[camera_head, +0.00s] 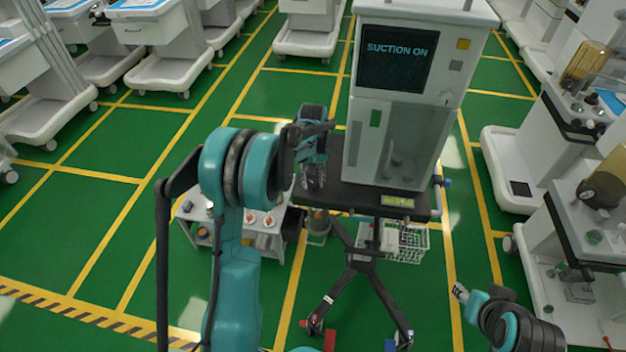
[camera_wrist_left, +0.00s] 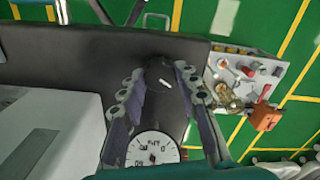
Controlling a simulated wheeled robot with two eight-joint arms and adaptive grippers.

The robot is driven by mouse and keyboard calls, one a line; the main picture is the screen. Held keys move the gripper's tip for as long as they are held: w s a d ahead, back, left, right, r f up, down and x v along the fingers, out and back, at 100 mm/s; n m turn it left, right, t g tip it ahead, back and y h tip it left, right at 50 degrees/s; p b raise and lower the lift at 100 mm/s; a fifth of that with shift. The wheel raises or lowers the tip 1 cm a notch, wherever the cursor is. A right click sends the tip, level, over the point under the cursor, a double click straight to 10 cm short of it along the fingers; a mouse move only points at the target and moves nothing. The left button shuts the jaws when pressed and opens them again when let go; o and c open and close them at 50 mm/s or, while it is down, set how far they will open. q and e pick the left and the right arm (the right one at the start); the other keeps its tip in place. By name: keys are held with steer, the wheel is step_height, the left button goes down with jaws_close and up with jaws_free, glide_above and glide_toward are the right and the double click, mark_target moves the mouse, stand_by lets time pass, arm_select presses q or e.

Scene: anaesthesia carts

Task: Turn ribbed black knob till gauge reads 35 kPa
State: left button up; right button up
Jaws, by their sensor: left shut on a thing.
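The white suction unit (camera_head: 395,110) stands on a black-topped wheeled stand, and its screen (camera_head: 395,58) reads "SUCTION ON". My left gripper (camera_head: 313,178) is at the left end of the stand's top. In the left wrist view, the left gripper's two fingers (camera_wrist_left: 160,100) are shut on the black knob (camera_wrist_left: 163,92), one on each side. A short white mark shows on the knob. The round white gauge (camera_wrist_left: 152,149) sits just below the knob, its face upside down; I cannot read the needle exactly. My right gripper (camera_head: 461,292) is low at the right, away from the unit; its fingers are unclear.
A low white cart (camera_head: 262,232) with small items stands behind my left arm; it also shows in the wrist view (camera_wrist_left: 250,80). A wire basket (camera_head: 408,243) hangs under the stand. White carts line the left and right.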

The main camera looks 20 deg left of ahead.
mark_target(313, 183)
arm_select(q)
steer(key=shift+m, duration=0.6)
steer(key=o, duration=1.2)
steer(key=shift+c, duration=0.2)
step_height(313, 183, up, 12)
